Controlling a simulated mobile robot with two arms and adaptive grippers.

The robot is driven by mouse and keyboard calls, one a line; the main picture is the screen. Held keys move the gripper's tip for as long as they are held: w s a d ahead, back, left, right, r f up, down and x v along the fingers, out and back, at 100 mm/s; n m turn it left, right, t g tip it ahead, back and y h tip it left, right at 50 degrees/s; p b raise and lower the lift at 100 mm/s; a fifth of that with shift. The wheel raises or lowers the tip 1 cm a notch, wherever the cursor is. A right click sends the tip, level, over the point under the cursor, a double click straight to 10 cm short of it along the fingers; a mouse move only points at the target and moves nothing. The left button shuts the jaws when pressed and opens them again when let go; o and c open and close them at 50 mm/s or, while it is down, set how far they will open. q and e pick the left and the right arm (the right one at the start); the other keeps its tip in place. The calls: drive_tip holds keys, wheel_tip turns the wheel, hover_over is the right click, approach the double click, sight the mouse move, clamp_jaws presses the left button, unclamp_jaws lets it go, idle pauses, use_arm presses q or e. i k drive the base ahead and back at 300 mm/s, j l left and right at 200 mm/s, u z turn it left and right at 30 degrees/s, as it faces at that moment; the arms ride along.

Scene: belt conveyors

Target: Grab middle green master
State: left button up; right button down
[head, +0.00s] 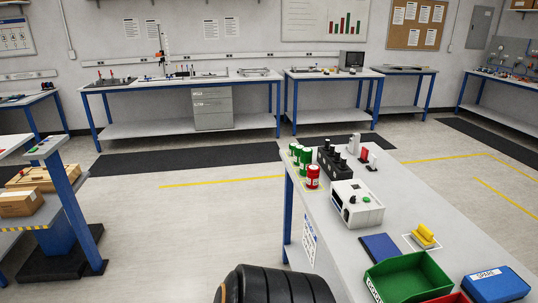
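Three green cylinders stand upright in a row near the far left corner of the grey-topped table at the right. The middle green master (298,154) is between the far green one (293,148) and the near green one (305,161). They stand close together, and I cannot tell whether they touch. A red cylinder (313,177) with a pale label stands just nearer in the same row. Neither of my grippers is in view.
The table (430,205) also holds a black block with knobs (333,161), a white box (356,203), a yellow object (425,235), a blue pad (381,248), a green bin (408,277) and a blue case (496,284). Open floor (200,225) lies left of it.

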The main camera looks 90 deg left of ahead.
sight(297, 147)
drive_tip(key=u, duration=2.5)
drive_tip(key=i+j+z, duration=0.2)
drive_tip(key=z, duration=0.2)
drive_tip(key=i+j+z, duration=0.2)
drive_tip(key=j+z, duration=0.15)
